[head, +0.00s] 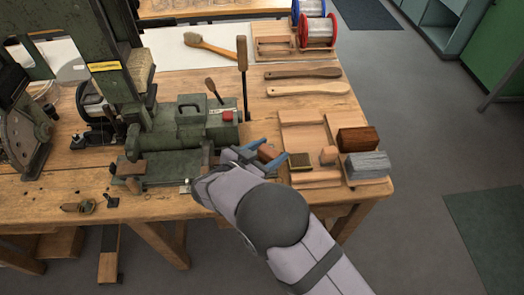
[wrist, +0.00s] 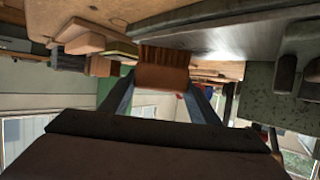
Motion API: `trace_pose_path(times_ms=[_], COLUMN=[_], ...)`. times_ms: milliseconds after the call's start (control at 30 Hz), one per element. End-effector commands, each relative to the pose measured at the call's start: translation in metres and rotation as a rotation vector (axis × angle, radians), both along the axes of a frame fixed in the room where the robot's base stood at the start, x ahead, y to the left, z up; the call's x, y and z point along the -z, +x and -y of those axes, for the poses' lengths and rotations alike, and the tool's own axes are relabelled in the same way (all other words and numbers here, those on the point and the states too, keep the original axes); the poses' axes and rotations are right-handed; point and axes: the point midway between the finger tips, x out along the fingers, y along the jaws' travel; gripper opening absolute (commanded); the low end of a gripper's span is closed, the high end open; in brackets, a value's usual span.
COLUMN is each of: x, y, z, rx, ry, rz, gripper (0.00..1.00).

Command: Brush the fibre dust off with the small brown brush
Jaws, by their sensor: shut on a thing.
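My gripper (head: 262,155) is shut on the small brown brush (head: 269,153), at the right end of the green tufting machine (head: 185,135). In the wrist view the brush's brown block (wrist: 162,77) sits between the two fingers, with its brown bristles (wrist: 165,56) pointing away from my gripper. The bristle ends are close to a grey metal surface (wrist: 230,35); I cannot tell whether they touch it. My wrist hides part of the machine's front in the head view. I cannot make out fibre dust in either view.
A wooden tray (head: 318,183) is right of my gripper. A dark brown block (head: 357,140) and a grey block (head: 367,165) are at its right side. An upright lever (head: 242,75) rises from the machine. The bench's front edge is near.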

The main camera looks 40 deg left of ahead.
Motion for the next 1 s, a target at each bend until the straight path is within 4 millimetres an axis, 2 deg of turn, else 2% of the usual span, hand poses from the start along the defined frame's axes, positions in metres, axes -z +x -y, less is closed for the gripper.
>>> trace_pose_path(times_ms=[800, 1000], x=[0.003, 0.005], y=[-0.055, -0.042], z=[-0.055, -0.067], rx=[-0.005, -0.001], ry=[0.003, 0.004], rz=[-0.001, 0.0], gripper=[0.33, 0.33])
